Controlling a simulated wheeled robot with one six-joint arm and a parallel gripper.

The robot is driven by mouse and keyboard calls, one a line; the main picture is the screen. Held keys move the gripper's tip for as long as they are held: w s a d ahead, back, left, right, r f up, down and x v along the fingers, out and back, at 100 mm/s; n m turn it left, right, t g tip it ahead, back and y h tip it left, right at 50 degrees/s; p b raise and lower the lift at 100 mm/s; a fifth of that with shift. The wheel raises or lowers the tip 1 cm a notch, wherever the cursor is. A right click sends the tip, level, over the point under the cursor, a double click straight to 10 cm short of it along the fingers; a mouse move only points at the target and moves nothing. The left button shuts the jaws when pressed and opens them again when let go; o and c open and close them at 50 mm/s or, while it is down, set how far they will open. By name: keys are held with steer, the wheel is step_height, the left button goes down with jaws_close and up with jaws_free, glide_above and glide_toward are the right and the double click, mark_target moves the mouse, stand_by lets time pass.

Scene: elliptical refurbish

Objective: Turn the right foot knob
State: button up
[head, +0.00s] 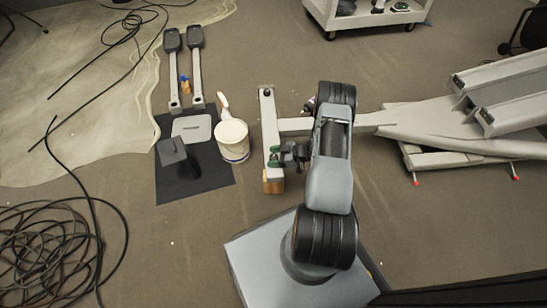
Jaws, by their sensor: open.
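The elliptical's light grey foot bar (267,118) lies across the end of its long frame, left of my arm in the head view. A small dark round part shows at the bar's far end. My gripper (276,157) is open, with dark and green parts, at the near end of the bar. It is beside or just over the bar; I cannot tell whether it touches. The foot knob at this near end is not clearly visible; my gripper may hide it.
A wooden block (273,186) sits at the bar's near end. A white bucket (232,140) and a black mat (207,187) with parts lie to the left. The elliptical frame (440,120) extends right. Coiled cables (50,250) lie lower left. A white cart (365,18) stands at the back.

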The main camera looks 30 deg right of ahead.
steer(key=c, duration=0.9)
steer(key=shift+m+t, duration=0.3)
